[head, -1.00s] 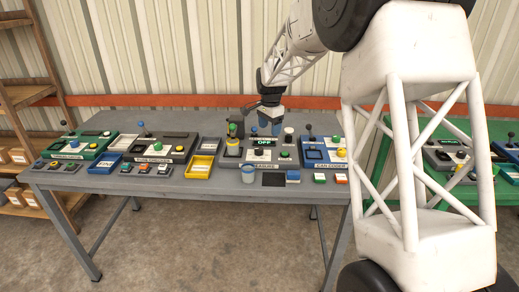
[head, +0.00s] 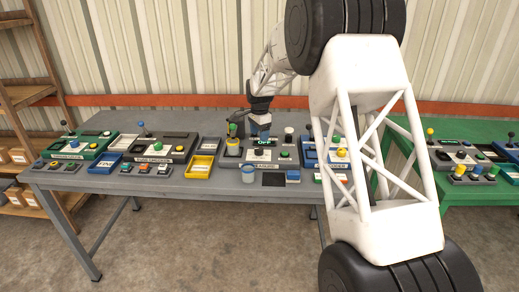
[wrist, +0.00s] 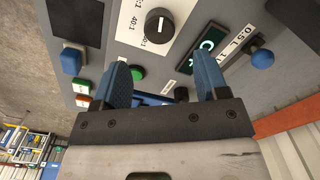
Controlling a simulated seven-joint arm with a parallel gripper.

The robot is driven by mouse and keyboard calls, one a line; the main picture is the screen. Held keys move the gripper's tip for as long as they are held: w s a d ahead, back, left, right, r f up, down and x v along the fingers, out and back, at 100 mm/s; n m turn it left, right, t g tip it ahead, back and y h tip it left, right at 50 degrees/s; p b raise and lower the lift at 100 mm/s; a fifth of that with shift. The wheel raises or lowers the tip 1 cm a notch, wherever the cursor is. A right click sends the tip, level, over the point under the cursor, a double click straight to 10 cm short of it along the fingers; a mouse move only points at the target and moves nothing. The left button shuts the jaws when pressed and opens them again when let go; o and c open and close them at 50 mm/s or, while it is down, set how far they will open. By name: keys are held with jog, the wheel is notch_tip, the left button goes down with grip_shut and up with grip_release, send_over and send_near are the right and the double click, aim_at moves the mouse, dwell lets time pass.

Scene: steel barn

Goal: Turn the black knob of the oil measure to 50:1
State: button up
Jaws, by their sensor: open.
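In the head view my gripper (head: 262,129) is just behind the display.
A green button (wrist: 137,73) and a blue-ball lever (wrist: 262,58) are near the fingers. Other panels line the table. A green table (head: 470,190) is at right.

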aim_at(259, 148)
jog(key=shift+f, duration=3.85)
jog(key=c, duration=0.9)
